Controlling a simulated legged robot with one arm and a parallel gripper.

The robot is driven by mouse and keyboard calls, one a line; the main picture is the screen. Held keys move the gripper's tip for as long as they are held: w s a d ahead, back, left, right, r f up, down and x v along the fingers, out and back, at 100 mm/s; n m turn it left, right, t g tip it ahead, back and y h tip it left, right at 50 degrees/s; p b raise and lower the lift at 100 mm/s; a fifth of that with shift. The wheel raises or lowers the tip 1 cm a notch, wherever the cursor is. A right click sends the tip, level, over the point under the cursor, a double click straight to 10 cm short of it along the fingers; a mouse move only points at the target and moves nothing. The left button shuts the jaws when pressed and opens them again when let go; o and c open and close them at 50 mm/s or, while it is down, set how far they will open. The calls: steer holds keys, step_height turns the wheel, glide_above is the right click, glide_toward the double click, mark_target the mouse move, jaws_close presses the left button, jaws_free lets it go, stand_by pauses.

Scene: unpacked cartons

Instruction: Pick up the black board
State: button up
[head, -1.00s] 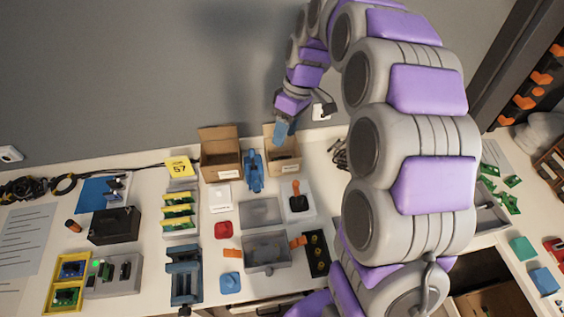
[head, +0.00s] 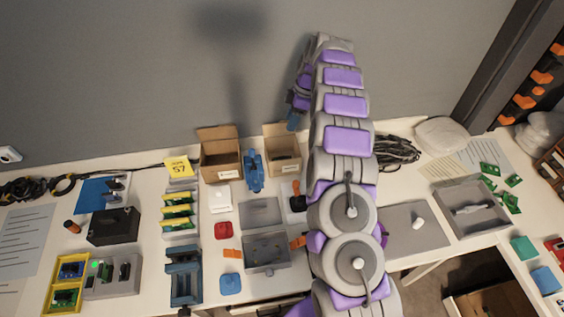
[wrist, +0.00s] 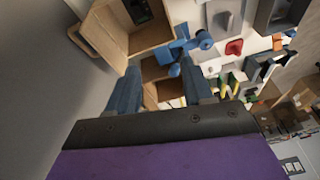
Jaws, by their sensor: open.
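A dark board-like item (wrist: 138,10) stands inside a carton (wrist: 115,35) at the top of the wrist view; I cannot tell for sure that it is the black board. This seems to be the right carton (head: 283,143) in the head view, where its inside shows no clear item. My gripper (head: 293,120) is above and behind that carton, partly hidden by my arm. In the wrist view its blue fingers (wrist: 160,72) are apart with nothing held between them. The black strip with yellow dots seen earlier near the front is now hidden behind my arm.
A blue clamp (head: 254,172) stands between the right carton and a left carton (head: 220,163). The grey wall (head: 150,80) is close behind. Coiled black cables (head: 398,152) and a grey tray (head: 470,208) lie to the right. Several boards and boxes fill the left side.

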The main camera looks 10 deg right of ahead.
steer(key=w+d+f+n, duration=0.2)
steer(key=w+d+f, duration=0.1)
steer(key=f, duration=0.3)
steer(key=b, duration=0.3)
glide_above(282, 157)
steer(key=d, duration=0.2)
steer(key=shift+h, duration=0.3)
steer(key=f, duration=1.1)
steer(key=shift+s+d+f, duration=0.15)
steer(key=shift+s+f, duration=0.15)
steer(key=shift+w+a+b+x, duration=0.1)
steer(key=shift+b+x, duration=0.25)
steer(key=shift+x, duration=0.95)
steer(key=shift+w+a+b+x, duration=0.15)
steer(key=shift+b+x, duration=0.2)
steer(key=shift+x, duration=1)
steer(key=shift+r, duration=0.1)
jaws_close()
